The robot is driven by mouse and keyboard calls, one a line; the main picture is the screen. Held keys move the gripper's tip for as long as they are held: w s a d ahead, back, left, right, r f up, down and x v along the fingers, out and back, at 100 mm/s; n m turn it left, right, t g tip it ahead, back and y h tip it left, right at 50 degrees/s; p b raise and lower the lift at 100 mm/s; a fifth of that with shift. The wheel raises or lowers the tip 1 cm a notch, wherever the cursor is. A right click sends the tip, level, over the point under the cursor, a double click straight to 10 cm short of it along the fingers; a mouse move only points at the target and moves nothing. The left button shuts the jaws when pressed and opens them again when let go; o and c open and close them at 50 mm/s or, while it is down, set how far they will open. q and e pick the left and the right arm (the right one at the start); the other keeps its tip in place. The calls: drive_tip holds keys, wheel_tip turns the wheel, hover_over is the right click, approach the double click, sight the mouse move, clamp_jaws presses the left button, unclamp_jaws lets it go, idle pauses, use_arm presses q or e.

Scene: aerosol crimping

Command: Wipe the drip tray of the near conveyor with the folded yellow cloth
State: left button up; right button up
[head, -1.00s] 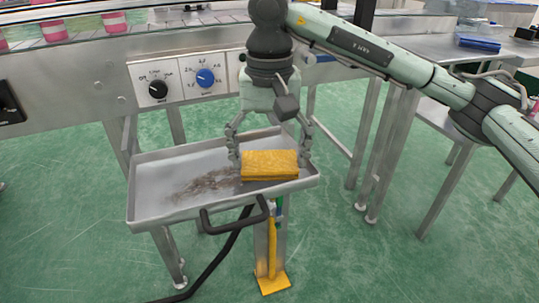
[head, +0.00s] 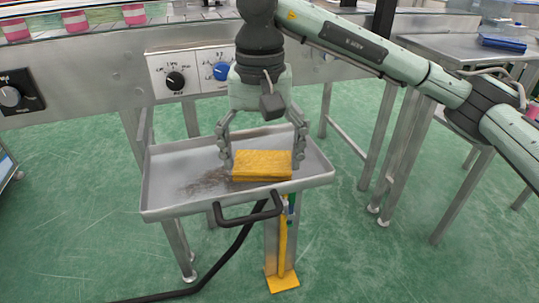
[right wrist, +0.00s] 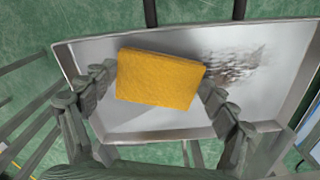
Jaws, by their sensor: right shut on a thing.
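The folded yellow cloth (head: 262,166) is between the fingers of my right gripper (head: 262,170), which is shut on its two ends. The cloth appears to lie flat on the floor of the metal drip tray (head: 165,168), right of its middle. A dark, streaky smudge (head: 204,183) lies on the tray floor just left of the cloth, reaching its left edge. In the right wrist view the cloth (right wrist: 158,80) sits between both fingers, and the smudge (right wrist: 235,68) shows to its right. Whatever lies under the cloth is hidden. My left gripper is not in view.
The near conveyor (head: 90,75) with its control knobs (head: 222,72) stands behind the tray. A black handle (head: 248,213) is on the tray's front side. A yellow-footed post (head: 282,280) stands below. A steel table (head: 440,45) is at the right.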

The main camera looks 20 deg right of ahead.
sight(245, 168)
drive_tip(key=shift+a+f, duration=0.15)
drive_tip(key=shift+a, duration=1.05)
drive_tip(key=shift+s+a+b, duration=0.2)
drive_tip(key=shift+a+b, duration=0.55)
drive_tip(key=shift+a, duration=4.75)
drive_tip(key=shift+b, duration=0.5)
drive_tip(key=shift+d+f+b, duration=0.1)
drive_tip(key=shift+d+b, duration=0.45)
drive_tip(key=shift+d, duration=0.85)
drive_tip(key=shift+w+d+b, duration=0.1)
drive_tip(key=shift+d+b, duration=1)
drive_tip(key=shift+d, duration=2.8)
drive_tip(key=shift+d+b, duration=0.55)
drive_tip(key=shift+d, duration=0.9)
drive_tip(key=shift+w+d, duration=0.1)
drive_tip(key=shift+d, duration=1.9)
drive_tip(key=shift+r, duration=0.25)
drive_tip(key=shift+a+f, duration=0.15)
drive_tip(key=shift+a, duration=1.65)
drive_tip(key=shift+a+f, duration=0.1)
drive_tip(key=shift+a, duration=1.65)
drive_tip(key=shift+s+a+r+p, duration=0.15)
drive_tip(key=shift+a+p, duration=0.15)
drive_tip(key=shift+a, duration=1.45)
drive_tip(key=shift+s+a+r+p, duration=0.1)
drive_tip(key=shift+a+p, duration=0.2)
drive_tip(key=shift+a, duration=1.4)
drive_tip(key=shift+a+f, duration=0.1)
drive_tip(key=shift+a, duration=1.6)
